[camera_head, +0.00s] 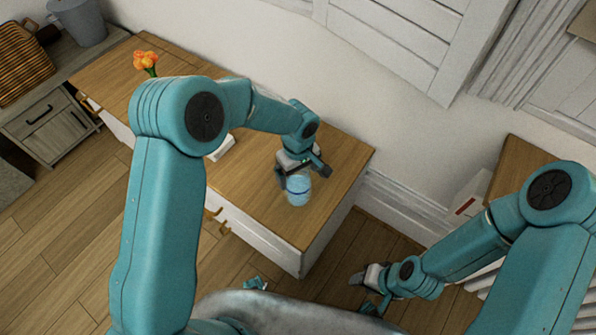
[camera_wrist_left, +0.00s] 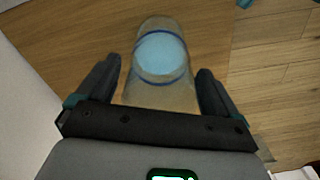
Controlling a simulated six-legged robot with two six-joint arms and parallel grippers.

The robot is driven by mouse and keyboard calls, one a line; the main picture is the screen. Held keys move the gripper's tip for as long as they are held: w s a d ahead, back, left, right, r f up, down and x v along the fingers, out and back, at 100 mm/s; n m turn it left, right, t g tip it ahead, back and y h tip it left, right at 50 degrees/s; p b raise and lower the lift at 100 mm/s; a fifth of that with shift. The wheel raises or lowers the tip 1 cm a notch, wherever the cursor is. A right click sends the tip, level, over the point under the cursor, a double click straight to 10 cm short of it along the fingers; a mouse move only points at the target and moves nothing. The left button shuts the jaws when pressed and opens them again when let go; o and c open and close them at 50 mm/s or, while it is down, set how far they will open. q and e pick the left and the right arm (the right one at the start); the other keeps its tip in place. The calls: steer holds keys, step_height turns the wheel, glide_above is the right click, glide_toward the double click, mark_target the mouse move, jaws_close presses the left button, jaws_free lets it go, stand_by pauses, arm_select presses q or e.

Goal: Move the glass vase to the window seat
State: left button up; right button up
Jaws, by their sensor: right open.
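The glass vase (camera_head: 299,190), clear and bluish with dark blue bands, stands on the wooden top of a white cabinet (camera_head: 262,200), near its front right part. My left gripper (camera_head: 302,175) is over it. In the left wrist view the vase (camera_wrist_left: 160,88) is between the fingers of my left gripper (camera_wrist_left: 158,68), which are open with a visible gap on each side. My right gripper (camera_head: 361,291) is open and empty, low over the floor, right of the cabinet. I cannot tell for sure which surface is the window seat.
Orange flowers (camera_head: 146,62) and a small white object (camera_head: 221,148) are on the cabinet top. A grey cabinet (camera_head: 50,125) with a basket (camera_head: 22,62) and grey bucket (camera_head: 78,22) stands at left. A wood-topped piece (camera_head: 518,163) is at right, by the wall.

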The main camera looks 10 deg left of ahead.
arm_select(q)
step_height(320, 180, up, 12)
steer(key=p, duration=0.2)
steer(key=s+f+m+h, duration=0.35)
steer(key=s+f, duration=0.65)
steer(key=f, duration=0.5)
steer(key=s+a+f+m, duration=0.1)
steer(key=s+f+m, duration=0.2)
steer(key=s, duration=0.9)
step_height(320, 180, down, 2)
steer(key=shift+a, duration=0.35)
steer(key=shift+r+m+h+p, duration=0.1)
steer(key=shift+m+h+p, duration=0.15)
steer(key=shift+p, duration=0.05)
